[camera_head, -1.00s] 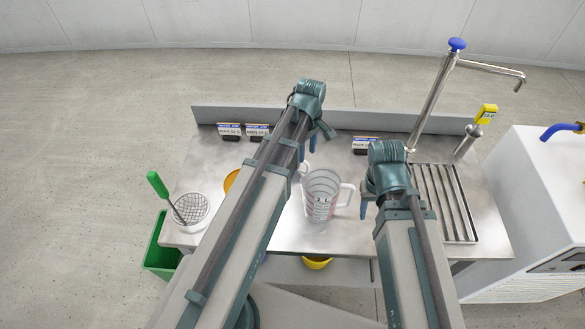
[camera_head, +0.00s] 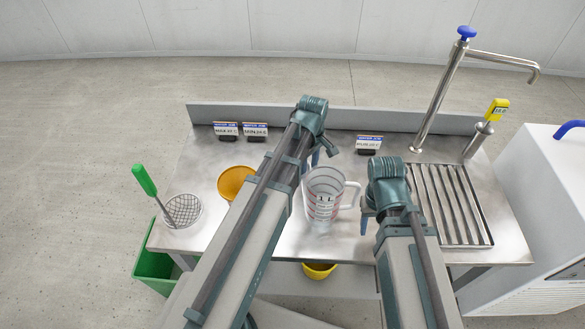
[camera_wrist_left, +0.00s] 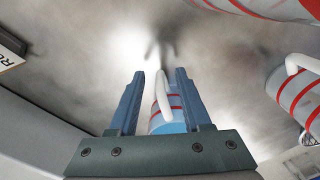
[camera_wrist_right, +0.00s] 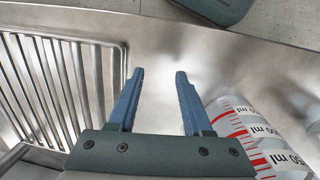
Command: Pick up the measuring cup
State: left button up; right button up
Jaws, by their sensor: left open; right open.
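A clear measuring cup (camera_head: 322,205) with red markings stands upright on the steel counter, its white handle to the right. My left gripper (camera_head: 319,154) is open just behind it, mostly hidden by its own arm. In the left wrist view, a white handle and a red-striped jug (camera_wrist_left: 168,122) show between and beyond its open fingers (camera_wrist_left: 160,72); I cannot tell whether it is held. My right gripper (camera_head: 366,220) is open beside the cup's handle. In the right wrist view, its open fingers (camera_wrist_right: 158,75) are empty, with a red-marked cup (camera_wrist_right: 255,130) at right.
An orange bowl (camera_head: 232,184) and a sieve basket (camera_head: 183,210) stand at left. Small signs (camera_head: 368,142) line the back. A drain grate (camera_head: 450,205) and a tall tap (camera_head: 440,95) are at right. A green bin (camera_head: 155,262) hangs at the counter's left.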

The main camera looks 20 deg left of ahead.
pick_arm(q)
jog(key=shift+f, duration=0.6)
jog(key=shift+r, duration=0.1)
grip_shut()
dwell(0.9)
